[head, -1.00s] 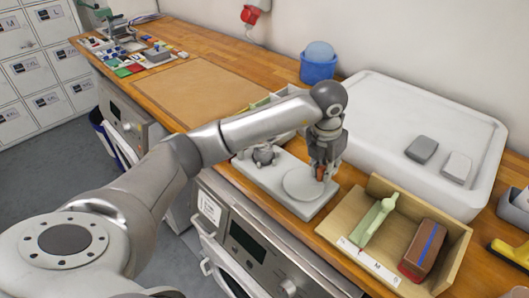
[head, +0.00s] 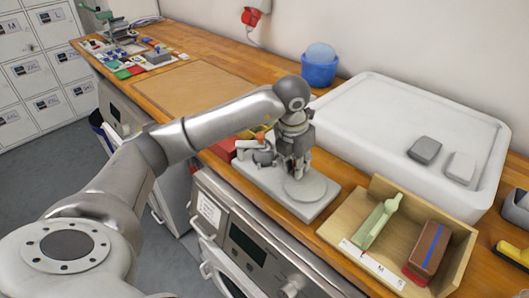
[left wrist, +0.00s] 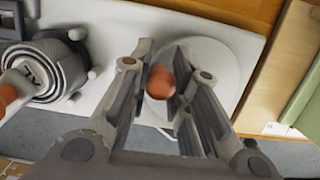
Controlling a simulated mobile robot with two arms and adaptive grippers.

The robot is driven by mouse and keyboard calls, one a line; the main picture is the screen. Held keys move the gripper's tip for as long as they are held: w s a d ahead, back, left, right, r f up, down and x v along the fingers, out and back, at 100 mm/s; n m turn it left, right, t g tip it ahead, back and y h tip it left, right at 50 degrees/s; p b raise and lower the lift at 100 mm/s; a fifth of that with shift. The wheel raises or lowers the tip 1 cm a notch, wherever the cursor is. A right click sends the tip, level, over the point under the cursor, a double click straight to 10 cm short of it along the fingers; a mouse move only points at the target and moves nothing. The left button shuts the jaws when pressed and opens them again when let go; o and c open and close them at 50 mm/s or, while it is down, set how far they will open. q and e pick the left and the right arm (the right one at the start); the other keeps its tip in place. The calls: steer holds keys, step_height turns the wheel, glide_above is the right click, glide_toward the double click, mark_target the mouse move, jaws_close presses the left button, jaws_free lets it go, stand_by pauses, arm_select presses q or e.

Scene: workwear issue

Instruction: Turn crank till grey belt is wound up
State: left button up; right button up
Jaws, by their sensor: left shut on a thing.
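My left gripper (head: 298,172) is shut on the crank's orange-brown knob (left wrist: 160,78), which shows between the fingers in the left wrist view. The crank's pale round disc (head: 309,187) lies on the light grey base plate (head: 262,184), beside and partly under the gripper. The dark grey belt (left wrist: 45,68) shows in the left wrist view as a coil of several layers at the left of the plate. In the head view the coil (head: 264,155) is small, just left of the gripper. My right gripper is not in view.
A wooden box (head: 455,262) with a green brush (head: 377,220) and a brown block (head: 427,249) stands to the right. A large white tray (head: 350,108) with two grey blocks lies behind. A blue bucket (head: 319,72) stands at the back. A brown mat (head: 190,88) lies clear.

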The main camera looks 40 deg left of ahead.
mark_target(305, 196)
arm_select(q)
steer(key=shift+s+a, duration=0.2)
steer(key=shift+s, duration=0.3)
steer(key=shift+s+a, duration=0.2)
steer(key=shift+s, duration=0.8)
steer(key=shift+s+d+b, duration=0.35)
steer(key=shift+s+d, duration=0.05)
steer(key=shift+s, duration=0.4)
steer(key=shift+o, duration=0.2)
steer(key=shift+s+d+f, duration=0.1)
steer(key=shift+s+d, duration=0.7)
steer(key=shift+s, duration=0.15)
steer(key=shift+s+d, duration=0.35)
steer(key=shift+d, duration=0.55)
steer(key=shift+w+d, duration=0.35)
steer(key=shift+d, duration=0.4)
steer(key=shift+w+d, duration=0.35)
steer(key=shift+d, duration=0.1)
steer(key=o, duration=0.7)
steer(key=shift+c, duration=0.2)
